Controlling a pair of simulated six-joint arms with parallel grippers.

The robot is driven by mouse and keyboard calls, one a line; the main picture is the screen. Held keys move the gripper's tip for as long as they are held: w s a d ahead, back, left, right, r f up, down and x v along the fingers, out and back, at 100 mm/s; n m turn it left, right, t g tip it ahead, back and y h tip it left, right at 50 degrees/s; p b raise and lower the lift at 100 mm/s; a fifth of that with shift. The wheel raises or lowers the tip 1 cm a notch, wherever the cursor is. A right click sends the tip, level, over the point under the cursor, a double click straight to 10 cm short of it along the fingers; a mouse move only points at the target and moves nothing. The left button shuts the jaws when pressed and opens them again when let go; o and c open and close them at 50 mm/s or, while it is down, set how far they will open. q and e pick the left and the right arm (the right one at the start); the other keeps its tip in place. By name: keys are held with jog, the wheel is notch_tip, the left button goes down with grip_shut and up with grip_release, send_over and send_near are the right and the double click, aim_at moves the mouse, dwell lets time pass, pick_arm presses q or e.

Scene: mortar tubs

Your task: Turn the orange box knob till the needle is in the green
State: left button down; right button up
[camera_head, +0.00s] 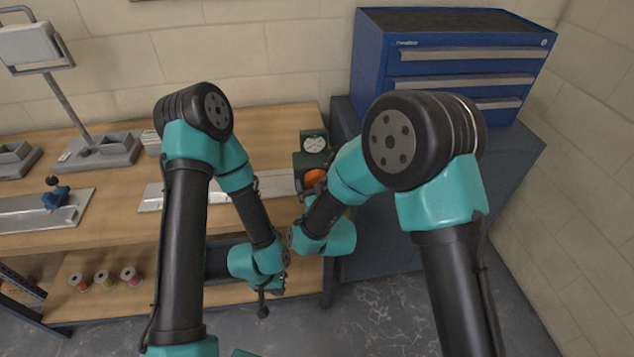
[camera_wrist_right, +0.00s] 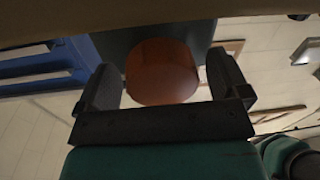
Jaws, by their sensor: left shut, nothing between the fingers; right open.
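A dark box (camera_head: 301,159) stands at the right end of the wooden bench. A round white gauge (camera_head: 314,144) sits on it; its needle and green zone are too small to read. The orange knob (camera_head: 315,177) is on the box's near side, partly covered by my right arm. In the right wrist view the knob (camera_wrist_right: 162,72) is a round orange-brown disc. My right gripper (camera_wrist_right: 161,84) is open, one finger on each side of it, with no clear contact visible. My left gripper (camera_head: 264,302) is shut and empty, low in front of the bench.
A blue drawer cabinet (camera_head: 455,60) stands right of the bench. A lamp (camera_head: 90,150), grey trays and a blue-handled tool (camera_head: 54,193) are on the bench's left. Several spools (camera_head: 105,279) sit on the lower shelf. A pale flat strip (camera_head: 275,184) lies left of the box.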

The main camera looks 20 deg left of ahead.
jog(key=shift+w+a, duration=0.1)
jog(key=shift+c, duration=0.2)
jog(key=c, duration=0.9)
jog(key=shift+m, duration=0.3)
jog(key=m, duration=0.9)
jog(key=shift+a+t, duration=0.1)
jog(key=shift+t, duration=0.3)
jog(key=m, duration=0.4)
jog(key=shift+m+h, duration=0.3)
jog(key=shift+m, duration=0.1)
jog(key=m, duration=0.5)
jog(key=shift+t, duration=0.4)
